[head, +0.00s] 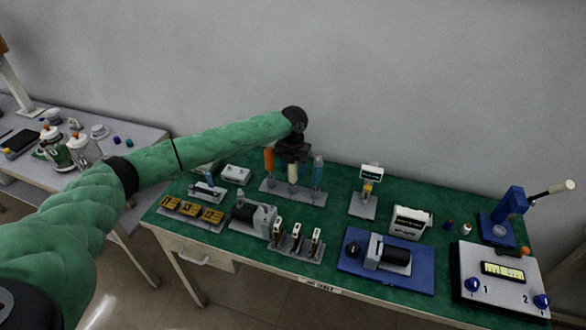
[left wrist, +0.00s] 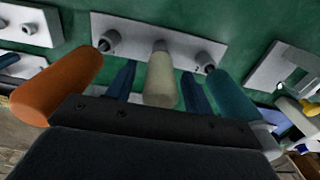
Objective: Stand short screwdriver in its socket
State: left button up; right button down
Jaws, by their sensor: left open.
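The screwdriver rack (head: 309,199) is a grey plate at the back of the green bench, with three handled tools. One has an orange handle (head: 269,160), one a cream handle (head: 293,178) and one a teal handle (head: 318,171). I cannot tell for sure which is the short screwdriver. My left gripper (head: 293,160) is above the rack. In the left wrist view its two dark blue fingers (left wrist: 159,74) are open on either side of the cream handle (left wrist: 160,82). The orange (left wrist: 60,88) and teal (left wrist: 234,112) handles lie outside the fingers. The cream tool's lower end is hidden.
A grey stand with a small display (head: 364,203) is right of the rack. A white box (head: 236,174) and a grey pump block (head: 256,219) are to its left and front. A blue base (head: 352,270) and a numbered panel (head: 503,286) occupy the right. A side table (head: 130,147) is at left.

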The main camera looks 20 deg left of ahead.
pick_arm(q)
jog(key=shift+r, duration=0.15)
jog(key=shift+r+b, duration=0.6)
jog(key=shift+r, duration=0.25)
notch_tip(320, 180, up, 4)
jog(key=shift+r+b, duration=0.25)
jog(key=shift+b, duration=0.5)
jog(key=shift+r, duration=0.65)
pick_arm(e)
notch_tip(320, 180, up, 6)
jog(key=a, duration=0.2)
jog(key=shift+w+a+f+g, duration=0.2)
jog(key=shift+w+g, duration=0.1)
jog(key=shift+w, duration=0.1)
